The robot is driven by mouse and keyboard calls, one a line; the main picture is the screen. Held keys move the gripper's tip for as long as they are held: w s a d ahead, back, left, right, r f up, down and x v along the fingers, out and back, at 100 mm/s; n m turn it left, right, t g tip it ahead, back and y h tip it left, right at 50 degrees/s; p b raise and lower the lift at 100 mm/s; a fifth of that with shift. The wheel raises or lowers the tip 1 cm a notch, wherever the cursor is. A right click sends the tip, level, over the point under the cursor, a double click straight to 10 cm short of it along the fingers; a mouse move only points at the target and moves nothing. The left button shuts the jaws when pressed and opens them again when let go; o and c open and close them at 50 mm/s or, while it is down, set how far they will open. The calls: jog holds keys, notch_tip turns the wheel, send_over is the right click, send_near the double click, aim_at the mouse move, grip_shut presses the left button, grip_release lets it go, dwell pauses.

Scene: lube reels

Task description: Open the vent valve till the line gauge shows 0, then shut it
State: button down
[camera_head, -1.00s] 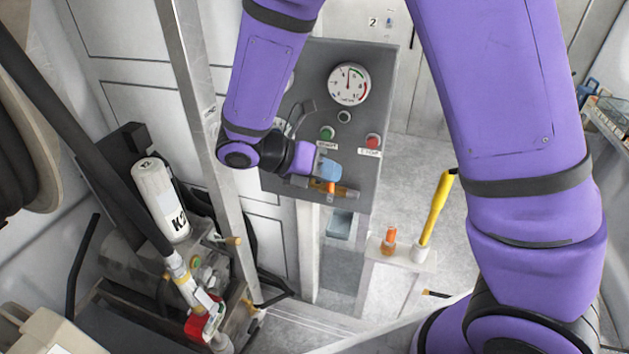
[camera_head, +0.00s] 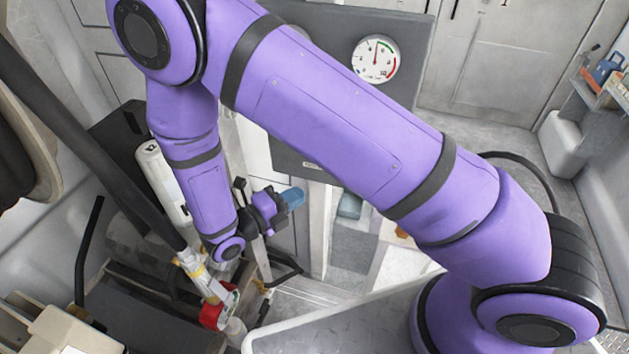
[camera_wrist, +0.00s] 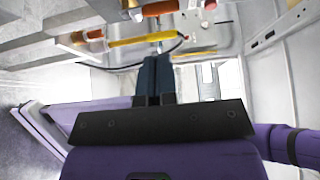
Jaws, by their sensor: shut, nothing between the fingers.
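A round white gauge (camera_head: 376,59) shows on the grey panel (camera_head: 418,28) in the head view. Its needle points about straight up, well off the low end; its label is too small to read. My arm covers the panel's middle, so the buttons and the orange-handled valve at its lower edge are hidden there. My gripper (camera_head: 292,198) is shut and empty, left of and below the panel, with its blue fingers pointing right. In the wrist view its fingers (camera_wrist: 155,75) are together. An orange-red cylinder (camera_wrist: 160,8) with brass fittings shows at the top; I cannot tell whether it is the valve.
A white cylinder (camera_head: 157,172) stands on the pump unit at left, close to my forearm. A red part (camera_head: 218,308) is below it. A yellow handle (camera_wrist: 140,39) crosses the wrist view. A shelf (camera_head: 600,95) with items is at far right. Clear floor lies behind my arm.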

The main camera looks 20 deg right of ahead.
jog(key=x, duration=1.3)
